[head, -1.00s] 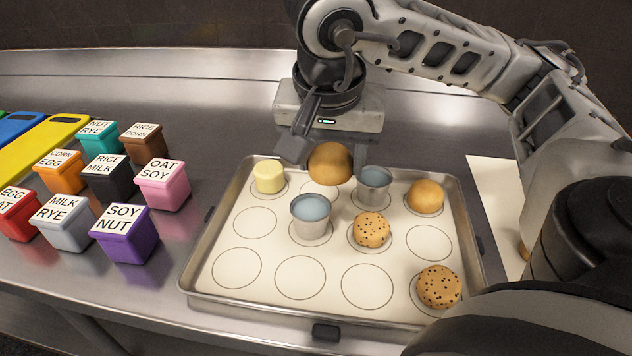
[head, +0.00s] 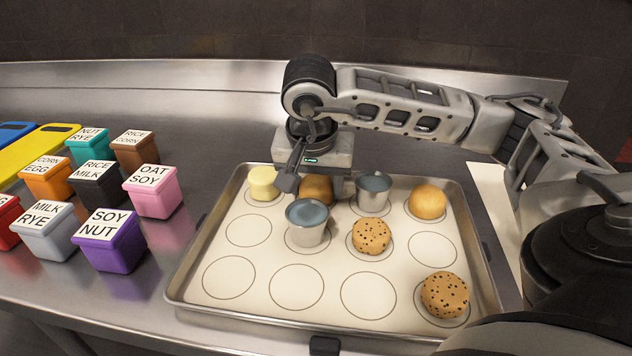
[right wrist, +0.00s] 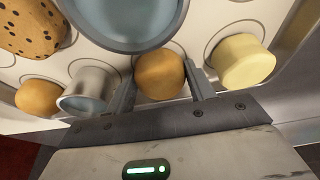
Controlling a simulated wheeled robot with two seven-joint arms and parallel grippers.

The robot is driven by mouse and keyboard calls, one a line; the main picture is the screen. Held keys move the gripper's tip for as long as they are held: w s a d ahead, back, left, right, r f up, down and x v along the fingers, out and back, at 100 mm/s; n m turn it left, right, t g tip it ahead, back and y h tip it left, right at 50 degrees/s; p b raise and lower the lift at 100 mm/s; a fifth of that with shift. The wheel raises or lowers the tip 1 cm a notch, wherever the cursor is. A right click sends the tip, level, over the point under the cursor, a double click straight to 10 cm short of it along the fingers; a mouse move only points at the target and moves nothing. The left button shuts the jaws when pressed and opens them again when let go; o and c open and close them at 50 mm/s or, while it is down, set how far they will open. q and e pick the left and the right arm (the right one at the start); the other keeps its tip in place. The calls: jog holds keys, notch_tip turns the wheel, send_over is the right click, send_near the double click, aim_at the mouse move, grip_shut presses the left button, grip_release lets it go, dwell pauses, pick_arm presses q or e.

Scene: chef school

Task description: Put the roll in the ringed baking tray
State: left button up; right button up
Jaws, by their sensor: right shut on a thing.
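My right gripper (head: 314,190) is over the back row of the ringed baking tray (head: 296,287), with its fingers pointing down. It is shut on a plain brown roll (head: 317,190). The right wrist view shows the roll (right wrist: 160,75) between the two fingers. The roll is at the second place from the left in the back row, low at the tray; whether it touches the surface I cannot tell. The gripper hides its top, and its ring is hidden too. My left gripper is not in view.
A yellow cylinder (head: 263,183) and a metal cup (head: 373,190) flank the roll closely. Another metal cup (head: 307,222) stands just in front. A plain bun (head: 427,201) and two speckled buns (head: 371,236) occupy other rings. Several labelled boxes (head: 108,240) stand left of the tray.

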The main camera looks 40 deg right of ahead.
jog(key=shift+f, duration=0.2)
jog(key=o, duration=0.8)
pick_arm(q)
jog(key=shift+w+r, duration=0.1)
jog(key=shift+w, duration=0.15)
pick_arm(e)
jog(key=shift+o, duration=0.8)
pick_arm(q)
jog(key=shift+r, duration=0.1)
pick_arm(e)
jog(key=shift+r, duration=0.1)
jog(key=shift+r, duration=0.35)
pick_arm(q)
jog(key=p, duration=0.3)
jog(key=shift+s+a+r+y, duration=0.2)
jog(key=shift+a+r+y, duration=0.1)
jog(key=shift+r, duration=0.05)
pick_arm(e)
jog(key=v, duration=1.1)
jog(key=shift+a+r, duration=0.2)
jog(key=shift+r, duration=0.1)
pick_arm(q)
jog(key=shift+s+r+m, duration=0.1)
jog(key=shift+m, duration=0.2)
pick_arm(e)
jog(key=shift+s+f, duration=0.1)
jog(key=shift+s, duration=0.05)
